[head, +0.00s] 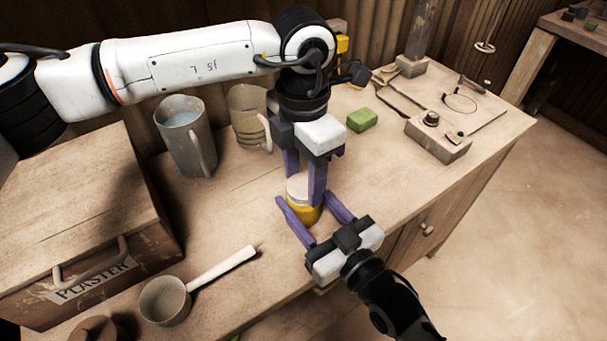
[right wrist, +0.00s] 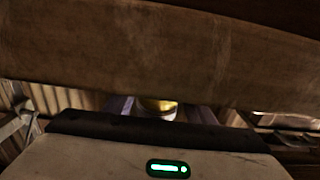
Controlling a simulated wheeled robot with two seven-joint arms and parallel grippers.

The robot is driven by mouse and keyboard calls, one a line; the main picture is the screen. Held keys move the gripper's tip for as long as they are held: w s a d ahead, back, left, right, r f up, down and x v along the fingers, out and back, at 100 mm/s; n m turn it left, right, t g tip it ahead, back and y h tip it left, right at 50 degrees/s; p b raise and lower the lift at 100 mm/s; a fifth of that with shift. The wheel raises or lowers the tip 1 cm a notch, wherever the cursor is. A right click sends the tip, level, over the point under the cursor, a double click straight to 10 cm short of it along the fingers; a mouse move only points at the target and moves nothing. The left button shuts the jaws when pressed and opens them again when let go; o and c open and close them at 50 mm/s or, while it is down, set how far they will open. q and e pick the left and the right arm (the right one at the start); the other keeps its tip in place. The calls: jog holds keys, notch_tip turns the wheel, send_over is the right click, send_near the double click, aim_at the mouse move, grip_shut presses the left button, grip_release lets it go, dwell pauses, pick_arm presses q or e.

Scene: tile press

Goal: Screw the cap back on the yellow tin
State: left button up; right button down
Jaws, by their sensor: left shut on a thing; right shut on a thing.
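The yellow tin (head: 303,214) stands upright on the workbench near its front edge. A pale cap (head: 296,189) sits at its top, partly hidden by purple fingers; I cannot tell how tightly it is seated. My left gripper (head: 305,188) points down from above and is shut on the cap. My right gripper (head: 304,199) reaches in from the front and is shut around the tin's body. In the right wrist view a small yellow part of the tin (right wrist: 158,104) shows between the fingers, with the rest hidden.
A grey jug (head: 183,135) and a beige jug (head: 247,118) stand behind left. A plaster box (head: 85,215) and a ladle (head: 165,301) are left. A green block (head: 362,120) and a switch box (head: 438,139) are right. Bench (head: 400,180) is clear right of the tin.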

pick_arm(q)
jog(key=o, duration=1.3)
jog(key=shift+c, duration=0.2)
notch_tip(320, 180, up, 12)
pick_arm(e)
jog(key=c, duration=0.7)
grip_release()
jog(key=shift+c, duration=0.2)
pick_arm(q)
jog(key=shift+f+b, duration=0.35)
pick_arm(e)
jog(key=v, duration=1)
jog(key=shift+s+d, duration=0.15)
